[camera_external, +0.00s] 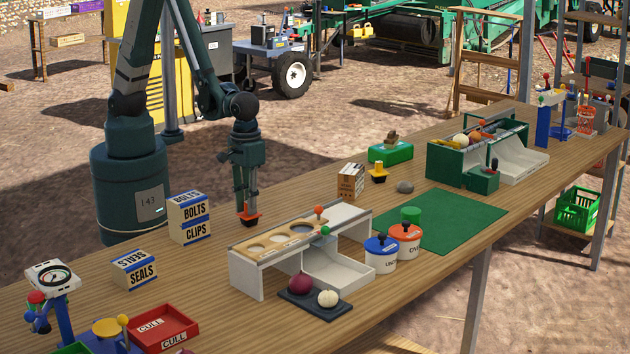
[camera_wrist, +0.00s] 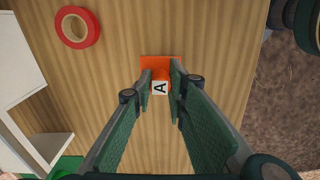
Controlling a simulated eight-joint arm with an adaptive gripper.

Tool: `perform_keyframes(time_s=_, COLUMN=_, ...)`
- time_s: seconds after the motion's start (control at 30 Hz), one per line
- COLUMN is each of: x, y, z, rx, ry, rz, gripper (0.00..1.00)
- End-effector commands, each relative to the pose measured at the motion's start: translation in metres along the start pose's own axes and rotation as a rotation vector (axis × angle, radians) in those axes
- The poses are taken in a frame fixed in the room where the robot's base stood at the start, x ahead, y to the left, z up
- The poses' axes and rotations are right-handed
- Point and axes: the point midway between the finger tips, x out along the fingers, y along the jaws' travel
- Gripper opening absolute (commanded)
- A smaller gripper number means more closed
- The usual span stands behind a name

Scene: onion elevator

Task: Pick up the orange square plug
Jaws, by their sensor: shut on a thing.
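The orange square plug (camera_external: 251,221) is at the tips of my gripper (camera_external: 246,208), left of the white grading stand in the external view. In the wrist view, the plug's flat orange square part (camera_wrist: 160,61) shows just beyond the fingertips. A small white face marked "A" (camera_wrist: 160,88) sits between the fingers of my gripper (camera_wrist: 161,84), which are shut on the plug. The fingers hide part of it. Whether the plug touches the wooden table or hangs just above it, I cannot tell.
The white grading stand (camera_external: 247,272) with round holes is close on the right. Bolts and clips boxes (camera_external: 189,218) stand to the left. A red ring (camera_wrist: 92,28) lies on the table (camera_wrist: 110,110) in the wrist view. A yellow plug (camera_external: 378,175) stands farther back.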

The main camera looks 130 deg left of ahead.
Motion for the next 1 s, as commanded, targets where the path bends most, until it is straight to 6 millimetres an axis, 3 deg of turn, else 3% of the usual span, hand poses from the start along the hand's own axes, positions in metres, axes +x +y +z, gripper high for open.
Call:
perform_keyframes(time_s=0.27, x=-0.018, y=0.0, z=0.0, rx=0.0, ry=0.0, rz=0.0, gripper=0.03)
perform_keyframes(time_s=0.8, x=-0.079, y=0.0, z=0.0, rx=0.0, ry=0.0, rz=0.0, gripper=0.03)
perform_keyframes(time_s=1.0, x=-0.093, y=0.0, z=0.0, rx=0.0, ry=0.0, rz=0.0, gripper=0.03)
